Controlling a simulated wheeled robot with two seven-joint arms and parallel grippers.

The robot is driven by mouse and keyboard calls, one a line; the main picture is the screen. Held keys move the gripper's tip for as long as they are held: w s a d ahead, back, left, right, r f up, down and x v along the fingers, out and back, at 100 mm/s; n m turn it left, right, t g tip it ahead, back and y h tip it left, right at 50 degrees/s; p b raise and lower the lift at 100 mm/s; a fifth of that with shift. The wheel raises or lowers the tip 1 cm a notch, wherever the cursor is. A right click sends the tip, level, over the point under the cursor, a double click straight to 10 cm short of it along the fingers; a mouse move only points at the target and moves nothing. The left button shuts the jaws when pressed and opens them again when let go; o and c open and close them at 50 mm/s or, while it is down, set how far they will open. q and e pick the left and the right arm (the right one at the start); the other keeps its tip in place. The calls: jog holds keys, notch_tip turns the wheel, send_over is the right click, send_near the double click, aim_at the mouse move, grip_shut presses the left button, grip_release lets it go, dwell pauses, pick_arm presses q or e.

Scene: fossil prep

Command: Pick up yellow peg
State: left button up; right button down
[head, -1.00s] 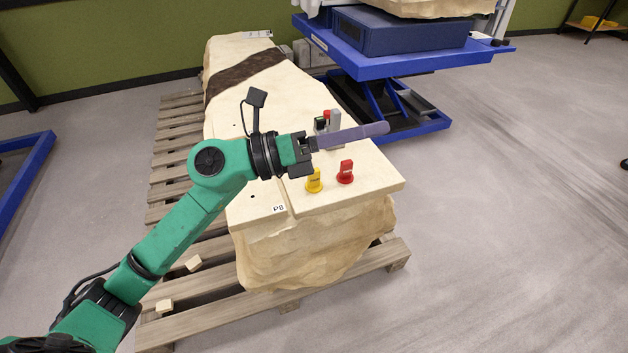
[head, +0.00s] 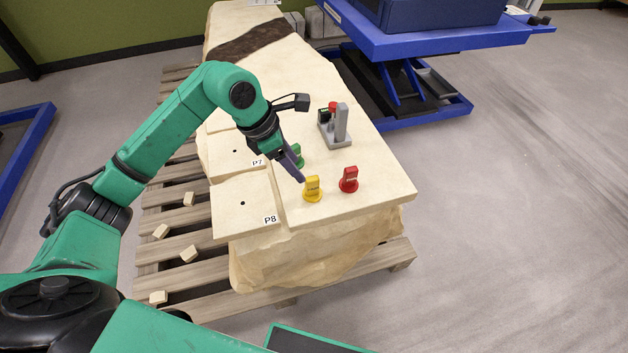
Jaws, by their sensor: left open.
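The yellow peg (head: 313,190) stands upright on its round base near the front edge of the pale slab (head: 370,203). My left gripper (head: 297,172) is open and points down towards the slab. Its purple-grey fingers are just left of and behind the yellow peg's upper part in the picture. I cannot tell whether they touch it. Nothing shows between the fingers. My right gripper is not in view.
A red peg (head: 348,181) stands right of the yellow one. A green peg (head: 298,156) is partly hidden behind my left fingers. A grey holder (head: 341,125) stands further back. Panels marked P7 (head: 256,162) and P8 (head: 269,220) lie left. The slab's right side is clear.

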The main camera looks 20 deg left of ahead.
aim_at(309, 179)
pick_arm(q)
jog(key=x, duration=0.4)
jog(key=shift+w, duration=0.1)
jog(key=x, duration=0.5)
jog(key=shift+w+d+f+p, duration=0.1)
jog(key=shift+w+d+p, duration=0.15)
jog(key=shift+p, duration=0.1)
jog(key=shift+w+f, duration=0.1)
jog(key=shift+f, duration=0.15)
jog(key=shift+c, duration=0.3)
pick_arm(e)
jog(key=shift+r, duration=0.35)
pick_arm(q)
grip_shut()
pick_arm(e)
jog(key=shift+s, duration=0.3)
